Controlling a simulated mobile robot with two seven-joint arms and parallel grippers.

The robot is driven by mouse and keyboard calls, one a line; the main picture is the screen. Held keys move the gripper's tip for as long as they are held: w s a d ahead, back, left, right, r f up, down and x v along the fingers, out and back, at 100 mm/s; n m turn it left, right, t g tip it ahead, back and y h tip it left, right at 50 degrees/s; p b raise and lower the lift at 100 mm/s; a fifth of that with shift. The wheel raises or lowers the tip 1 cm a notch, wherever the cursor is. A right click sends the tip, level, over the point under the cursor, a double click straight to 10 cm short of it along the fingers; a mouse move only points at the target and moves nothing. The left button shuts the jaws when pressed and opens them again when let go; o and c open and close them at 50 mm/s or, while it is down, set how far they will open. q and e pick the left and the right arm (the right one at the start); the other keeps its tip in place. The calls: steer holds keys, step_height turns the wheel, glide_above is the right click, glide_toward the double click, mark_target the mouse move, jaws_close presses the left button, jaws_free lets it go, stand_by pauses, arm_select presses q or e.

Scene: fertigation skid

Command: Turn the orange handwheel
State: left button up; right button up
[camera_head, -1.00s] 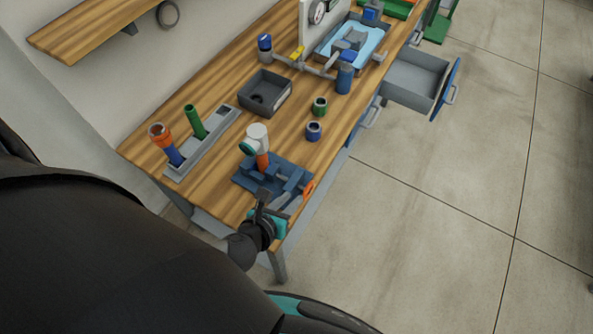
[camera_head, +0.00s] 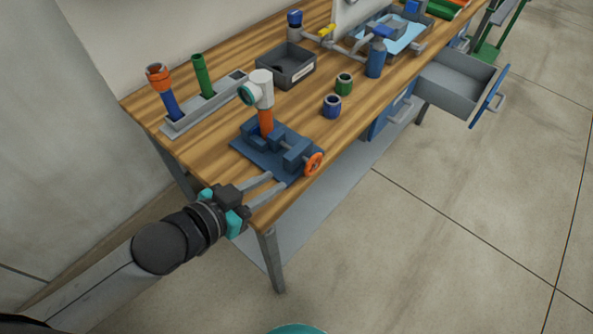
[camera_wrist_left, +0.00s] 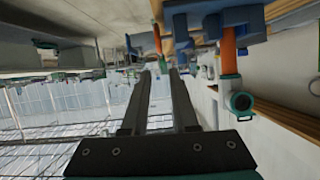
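The orange handwheel (camera_head: 314,163) is on the right end of a blue vise (camera_head: 268,151) at the bench's near edge. In the left wrist view an orange strip, apparently the handwheel (camera_wrist_left: 157,39) seen edge-on, shows just beyond the fingertips. The vise holds an upright orange pipe (camera_head: 265,122) with a white fitting (camera_head: 262,88) on top. My left gripper (camera_head: 277,181) is open and empty, its two fingers apart, pointing toward the vise's near side, short of the wheel. In the left wrist view the gap between the fingers (camera_wrist_left: 159,75) is empty. My right gripper is not in view.
A grey holder (camera_head: 208,106) with blue-orange and green pipes stands at the left. A dark bin (camera_head: 286,67), a green collar (camera_head: 344,84) and a blue collar (camera_head: 332,105) sit behind the vise. An open drawer (camera_head: 461,85) juts out at right. The floor in front is clear.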

mark_target(311, 160)
arm_select(q)
steer(key=shift+n, duration=0.4)
steer(key=b+x, duration=0.3)
steer(key=x, duration=1.2)
steer(key=shift+d+r, duration=0.1)
steer(key=shift+d, duration=0.1)
jaws_close()
